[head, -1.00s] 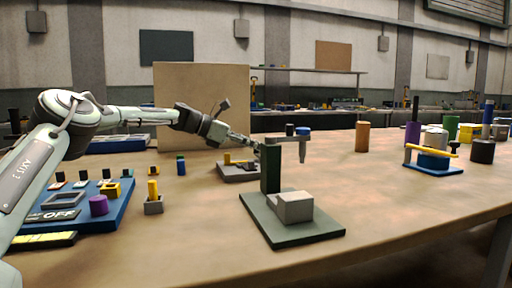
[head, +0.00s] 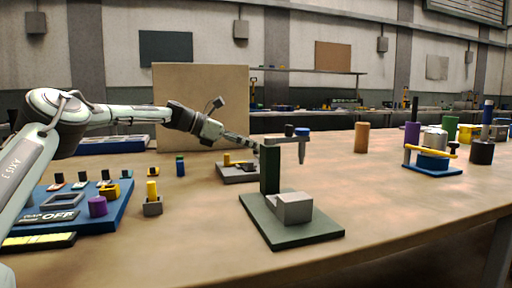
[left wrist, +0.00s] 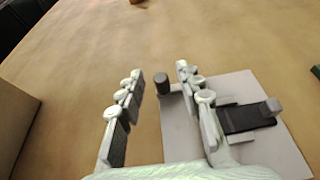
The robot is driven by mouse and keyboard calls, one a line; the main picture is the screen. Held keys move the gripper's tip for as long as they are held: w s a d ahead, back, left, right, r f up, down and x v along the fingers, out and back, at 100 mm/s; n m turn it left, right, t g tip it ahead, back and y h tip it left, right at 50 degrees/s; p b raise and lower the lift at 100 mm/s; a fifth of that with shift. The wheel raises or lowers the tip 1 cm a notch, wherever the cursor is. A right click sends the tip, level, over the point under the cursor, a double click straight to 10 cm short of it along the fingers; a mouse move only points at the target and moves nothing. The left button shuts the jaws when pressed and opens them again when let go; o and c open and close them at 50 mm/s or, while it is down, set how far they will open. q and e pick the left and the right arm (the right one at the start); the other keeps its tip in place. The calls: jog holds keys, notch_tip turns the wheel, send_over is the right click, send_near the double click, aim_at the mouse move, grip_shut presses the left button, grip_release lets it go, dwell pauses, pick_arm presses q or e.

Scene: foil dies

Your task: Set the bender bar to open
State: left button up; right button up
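My left gripper (head: 244,143) is open, with nothing between its fingers. In the left wrist view its fingers (left wrist: 165,112) hang over a grey plate fixture (left wrist: 183,137). That plate carries a dark upright post (left wrist: 162,84) and a dark bar with a grey block (left wrist: 247,117); the right finger hides part of it. In the head view the fixture (head: 238,175) sits behind the green press, with a yellow piece on it. I cannot tell which is the bender. My right gripper is out of view.
A green press (head: 270,172) with an overhanging arm stands in front of the grey fixture. A blue panel (head: 120,212) is at left, near a yellow peg in a grey holder (head: 152,206). An orange cylinder (head: 361,138) stands back right. The front right table is clear.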

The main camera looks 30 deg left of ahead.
pick_arm(q)
jog(key=v, duration=0.9)
jog(key=shift+s+a+r, duration=0.1)
jog(key=shift+s+r, duration=0.05)
jog(key=shift+s+a, duration=0.25)
